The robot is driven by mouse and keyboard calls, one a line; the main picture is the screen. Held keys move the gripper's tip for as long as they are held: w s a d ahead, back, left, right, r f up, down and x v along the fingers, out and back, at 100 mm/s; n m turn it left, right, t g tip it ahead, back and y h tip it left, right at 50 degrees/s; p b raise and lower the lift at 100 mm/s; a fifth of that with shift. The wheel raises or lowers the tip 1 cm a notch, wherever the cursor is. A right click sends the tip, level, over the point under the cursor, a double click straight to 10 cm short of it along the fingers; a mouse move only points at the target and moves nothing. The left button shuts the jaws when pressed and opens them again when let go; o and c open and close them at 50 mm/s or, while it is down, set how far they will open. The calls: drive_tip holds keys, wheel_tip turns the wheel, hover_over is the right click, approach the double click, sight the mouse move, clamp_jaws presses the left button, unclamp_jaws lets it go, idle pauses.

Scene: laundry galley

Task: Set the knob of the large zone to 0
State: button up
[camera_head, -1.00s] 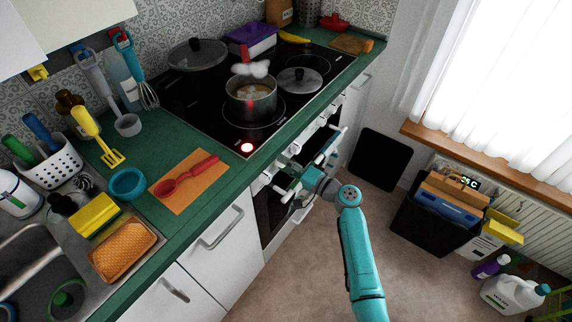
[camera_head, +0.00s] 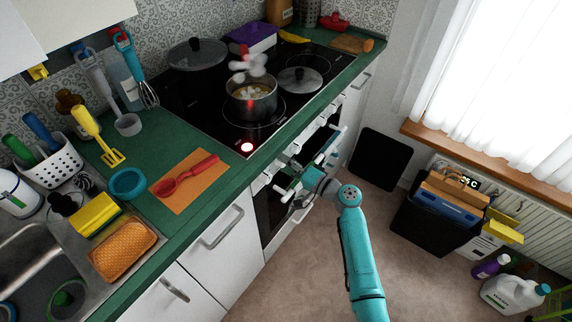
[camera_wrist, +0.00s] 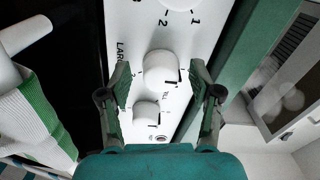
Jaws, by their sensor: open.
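In the wrist view, the white control panel (camera_wrist: 138,20) carries round white knobs with printed marks. The word LARGE is printed along its left part, near the middle knob (camera_wrist: 160,68). My gripper (camera_wrist: 159,72) is open, with one finger on each side of the middle knob. I cannot tell whether the fingers touch it. A smaller knob (camera_wrist: 146,112) sits lower, between the fingers' bases. Another knob at the top edge has numbers around it. In the head view, my gripper (camera_head: 286,187) is at the cooker front, where the arm hides some knobs.
A striped towel (camera_wrist: 38,115) hangs on a bar left of my gripper. The floor (camera_head: 300,270) beside the cooker is clear.

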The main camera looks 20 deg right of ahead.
drive_tip(key=shift+d, duration=0.1)
drive_tip(key=v, duration=1.2)
drive_tip(key=s+a+f+g+h, duration=0.1)
drive_tip(key=s+a+f+h, duration=0.45)
drive_tip(key=s+f, duration=0.5)
drive_tip(key=s+a+f+g+h, duration=0.15)
drive_tip(key=s+h, duration=0.25)
drive_tip(key=s, duration=1)
drive_tip(key=s+r+n+t+h, duration=0.1)
drive_tip(key=s+r+n, duration=0.7)
drive_tip(key=s+r, duration=1.1)
drive_tip(key=shift+s+r+t, duration=0.2)
drive_tip(key=shift+r+t, duration=0.25)
drive_tip(key=shift+t, duration=0.4)
